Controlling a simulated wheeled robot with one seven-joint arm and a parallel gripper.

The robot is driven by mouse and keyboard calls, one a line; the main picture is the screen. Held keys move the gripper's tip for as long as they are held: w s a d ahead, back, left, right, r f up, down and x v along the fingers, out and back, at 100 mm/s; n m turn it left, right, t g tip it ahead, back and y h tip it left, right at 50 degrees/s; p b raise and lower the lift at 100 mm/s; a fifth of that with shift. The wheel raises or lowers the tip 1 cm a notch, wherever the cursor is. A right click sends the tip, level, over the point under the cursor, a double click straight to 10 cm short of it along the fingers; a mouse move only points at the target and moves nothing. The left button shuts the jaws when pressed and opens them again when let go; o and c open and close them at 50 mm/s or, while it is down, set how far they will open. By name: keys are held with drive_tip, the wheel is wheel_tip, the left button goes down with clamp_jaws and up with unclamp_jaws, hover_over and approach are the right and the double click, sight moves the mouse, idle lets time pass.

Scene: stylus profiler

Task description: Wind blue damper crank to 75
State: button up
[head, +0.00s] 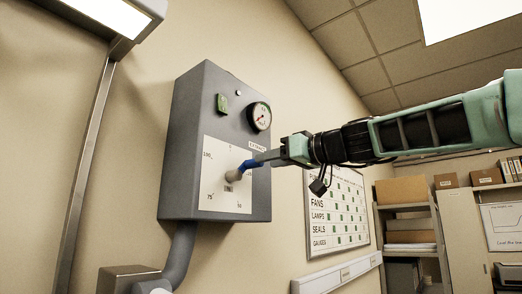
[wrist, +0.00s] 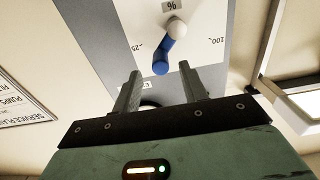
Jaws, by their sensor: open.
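The blue damper crank (head: 246,165) is on the white dial plate (head: 214,190) of a grey wall box. Its pale round hub (head: 234,175) is at the plate's middle. In the head view the dial reads 100 at left, 75 lower left and 50 lower right. My gripper (head: 268,158) is at the crank's outer end. In the wrist view the crank (wrist: 168,48) points down from its hub, between the 25 and 100 marks. My open gripper (wrist: 158,72) has one finger on each side of the crank's end, with gaps visible. Contact cannot be told.
A service chart (head: 338,210) hangs on the wall to the right, with a pale ledge (head: 335,275) below. Shelves with boxes (head: 402,190) stand farther right.

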sight(245, 169)
drive_tip(key=shift+p+x, duration=0.75)
drive_tip(key=shift+x, duration=1.15)
clamp_jaws()
drive_tip(key=shift+f, duration=0.15)
